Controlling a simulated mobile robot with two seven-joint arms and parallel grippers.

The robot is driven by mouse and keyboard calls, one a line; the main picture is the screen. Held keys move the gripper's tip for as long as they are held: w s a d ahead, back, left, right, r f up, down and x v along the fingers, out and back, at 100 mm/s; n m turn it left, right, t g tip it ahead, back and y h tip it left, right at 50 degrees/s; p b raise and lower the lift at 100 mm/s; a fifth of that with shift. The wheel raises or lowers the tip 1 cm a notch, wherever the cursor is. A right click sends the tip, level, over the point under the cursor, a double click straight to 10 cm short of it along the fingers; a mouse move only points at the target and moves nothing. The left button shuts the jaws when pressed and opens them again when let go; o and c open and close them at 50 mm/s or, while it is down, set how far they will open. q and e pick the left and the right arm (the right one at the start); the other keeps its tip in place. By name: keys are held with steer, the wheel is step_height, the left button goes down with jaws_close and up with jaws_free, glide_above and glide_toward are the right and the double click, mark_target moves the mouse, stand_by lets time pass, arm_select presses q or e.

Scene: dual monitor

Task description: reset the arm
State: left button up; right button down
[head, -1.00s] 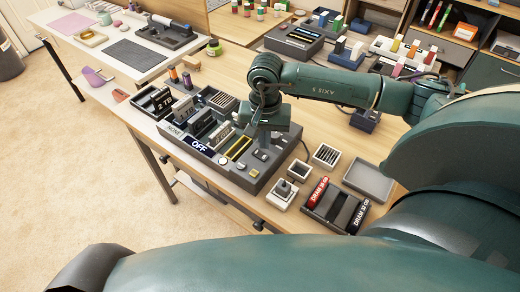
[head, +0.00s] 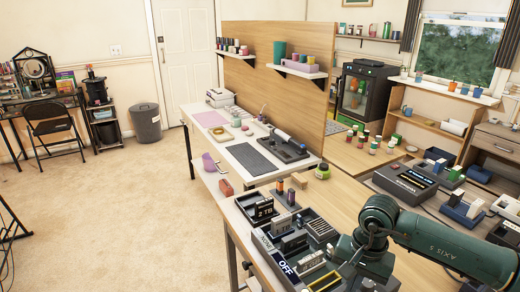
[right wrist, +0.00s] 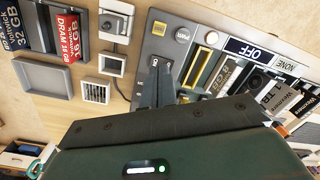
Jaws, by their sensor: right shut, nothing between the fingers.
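My right arm comes in from the right in the head view. Its gripper (head: 368,284) is low in the picture, above the near end of the grey console (head: 273,257); its fingertips are hidden there. In the right wrist view the gripper (right wrist: 155,82) is shut and empty, with its fingers over the console by the "ON" marking. I cannot tell whether the fingers touch the console. My left gripper is in neither view.
In the right wrist view, DRAM modules (right wrist: 67,30), a grey tray (right wrist: 43,74) and small sockets (right wrist: 97,91) lie left of the gripper. In the head view a dark unit (head: 405,184) stands behind my arm. A second table (head: 205,125) stands farther back; open carpet (head: 120,210) lies left.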

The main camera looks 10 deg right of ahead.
steer(key=s+a+r+m+g+y, duration=0.1)
steer(key=s+a+m+y, duration=0.4)
steer(key=a, duration=0.5)
steer(key=s+a+r+m+g+y, duration=0.1)
steer(key=s+a+m+y, duration=0.15)
steer(key=a+y, duration=0.6)
steer(key=a+r+m+t+y, duration=0.5)
steer(key=a+r+m, duration=0.2)
steer(key=m, duration=0.5)
steer(key=w+d+f+m+t+h, duration=0.2)
steer(key=d+m+t+h, duration=0.15)
steer(key=m, duration=0.55)
steer(key=w+d+f+m+t+h+p, duration=0.1)
steer(key=d+m+t+h, duration=0.1)
steer(key=m+t, duration=0.45)
steer(key=w+d+f+m+t+h, duration=0.2)
steer(key=d+m+t+h, duration=0.1)
steer(key=m, duration=0.7)
steer(key=s+d+f+m+g+h, duration=0.2)
steer(key=s+d+f+m+h, duration=0.1)
steer(key=s+f+m, duration=0.2)
steer(key=s+d+f+m+g+h, duration=0.3)
steer(key=s+f+m+h, duration=0.1)
steer(key=f+m, duration=0.6)
steer(key=shift+s+d+m, duration=0.2)
steer(key=shift+s+m, duration=0.3)
steer(key=shift+m, duration=0.1)
